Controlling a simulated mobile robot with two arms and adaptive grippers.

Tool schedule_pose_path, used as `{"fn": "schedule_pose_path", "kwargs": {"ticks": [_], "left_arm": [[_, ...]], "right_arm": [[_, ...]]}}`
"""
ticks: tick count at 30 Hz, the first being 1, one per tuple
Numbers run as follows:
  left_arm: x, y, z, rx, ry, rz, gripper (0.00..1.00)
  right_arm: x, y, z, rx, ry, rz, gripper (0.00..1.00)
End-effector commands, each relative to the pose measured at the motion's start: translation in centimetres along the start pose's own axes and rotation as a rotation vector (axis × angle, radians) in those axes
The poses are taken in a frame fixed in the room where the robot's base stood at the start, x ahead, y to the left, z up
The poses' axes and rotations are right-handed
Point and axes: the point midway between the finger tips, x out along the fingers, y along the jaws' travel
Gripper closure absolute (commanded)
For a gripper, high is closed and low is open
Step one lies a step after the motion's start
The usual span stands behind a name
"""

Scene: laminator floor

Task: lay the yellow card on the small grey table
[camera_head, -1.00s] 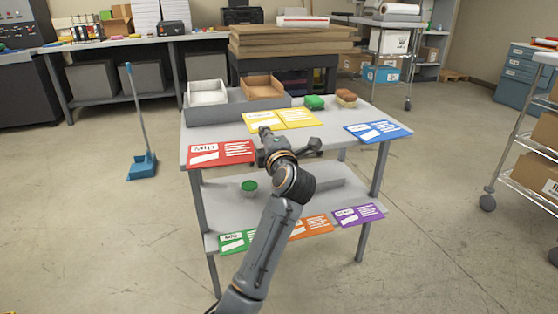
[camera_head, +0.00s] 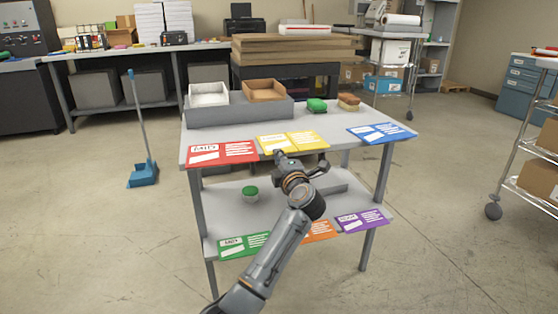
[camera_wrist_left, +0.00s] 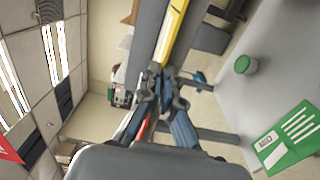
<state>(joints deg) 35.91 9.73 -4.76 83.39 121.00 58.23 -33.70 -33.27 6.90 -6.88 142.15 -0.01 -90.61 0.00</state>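The small grey table (camera_head: 352,120) has a top and a lower shelf. The yellow card (camera_head: 292,142) is at the middle of the top's front edge, between the red card (camera_head: 222,152) and the blue card (camera_head: 382,132). My left gripper (camera_head: 280,155) is at the yellow card's near edge, from the front. In the left wrist view the gripper (camera_wrist_left: 163,80) has its fingertips close together, with a yellow strip (camera_wrist_left: 174,32) just beyond them. I cannot tell whether the fingers grip the card or whether it rests fully on the top. My right gripper is not in view.
A grey tray (camera_head: 240,112) with white and brown boxes stands at the top's back left. The lower shelf holds a green-lidded cup (camera_head: 250,194) and green, orange and purple cards.

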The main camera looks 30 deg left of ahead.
Motion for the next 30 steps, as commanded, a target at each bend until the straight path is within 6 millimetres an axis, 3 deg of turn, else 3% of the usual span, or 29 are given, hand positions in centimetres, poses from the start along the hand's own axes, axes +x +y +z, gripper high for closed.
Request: {"fn": "schedule_pose_path", "kwargs": {"ticks": [8, 9, 12, 23, 30], "left_arm": [[0.0, -0.2, 0.0, 0.0, 0.0, -0.001, 1.0], [0.0, -0.2, 0.0, 0.0, 0.0, 0.0, 0.89], [0.0, -0.2, 0.0, 0.0, 0.0, 0.0, 0.72], [0.0, 0.3, 0.0, -0.002, 0.0, 0.001, 0.72], [-4.2, 0.3, 0.1, -0.003, -0.004, -0.004, 0.72]], "right_arm": [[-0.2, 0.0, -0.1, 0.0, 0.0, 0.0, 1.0], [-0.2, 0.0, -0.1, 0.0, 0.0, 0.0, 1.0], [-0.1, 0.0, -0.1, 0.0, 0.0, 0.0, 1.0], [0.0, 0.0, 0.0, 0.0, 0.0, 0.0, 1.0], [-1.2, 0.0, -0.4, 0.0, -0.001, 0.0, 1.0]]}}
